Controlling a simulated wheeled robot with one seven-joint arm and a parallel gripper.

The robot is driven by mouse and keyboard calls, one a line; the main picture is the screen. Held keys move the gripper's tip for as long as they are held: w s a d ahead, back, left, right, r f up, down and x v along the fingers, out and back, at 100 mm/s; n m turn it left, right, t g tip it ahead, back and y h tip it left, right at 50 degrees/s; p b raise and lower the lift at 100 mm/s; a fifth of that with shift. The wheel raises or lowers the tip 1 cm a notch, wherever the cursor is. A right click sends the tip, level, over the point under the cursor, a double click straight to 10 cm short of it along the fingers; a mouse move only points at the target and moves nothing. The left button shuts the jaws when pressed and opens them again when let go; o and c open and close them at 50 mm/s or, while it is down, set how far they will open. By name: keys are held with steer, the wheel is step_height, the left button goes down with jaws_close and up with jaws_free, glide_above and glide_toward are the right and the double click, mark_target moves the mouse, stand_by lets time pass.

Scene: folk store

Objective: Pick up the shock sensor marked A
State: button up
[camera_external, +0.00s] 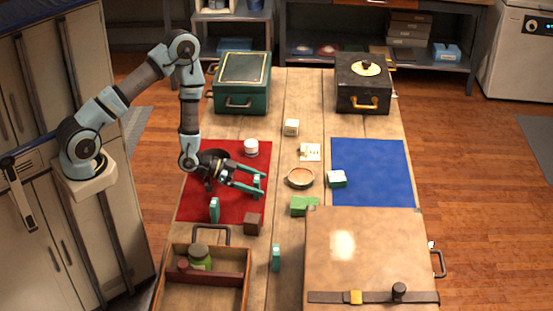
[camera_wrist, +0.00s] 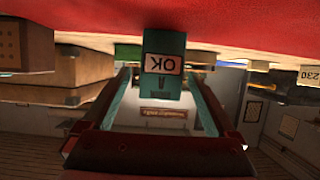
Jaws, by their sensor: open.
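A small teal block (camera_external: 257,179), likely a shock sensor, stands on the red mat (camera_external: 190,208). In the wrist view the teal block (camera_wrist: 164,43) appears upside down with a pale label reading "OK"; a dark mark beyond the label is too small to read surely. My gripper (camera_external: 254,187) is open, low over the mat, with one finger on each side of this block. The wrist view shows a gap between the block and both fingers. Another teal block (camera_external: 214,210) stands at the mat's front, and a third (camera_external: 276,257) stands on bare wood nearer the camera. Their markings are unreadable.
A white jar (camera_external: 251,148) sits behind my gripper and a brown cube (camera_external: 253,223) in front. A bowl (camera_external: 300,177) and green block (camera_external: 304,206) lie to the right. An open wooden tray (camera_external: 205,300) and a large case (camera_external: 370,250) fill the front. The blue mat (camera_external: 372,172) is mostly clear.

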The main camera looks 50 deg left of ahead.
steer(key=shift+p+x, duration=0.55)
steer(key=shift+x, duration=1.2)
steer(key=shift+a, duration=0.1)
jaws_close()
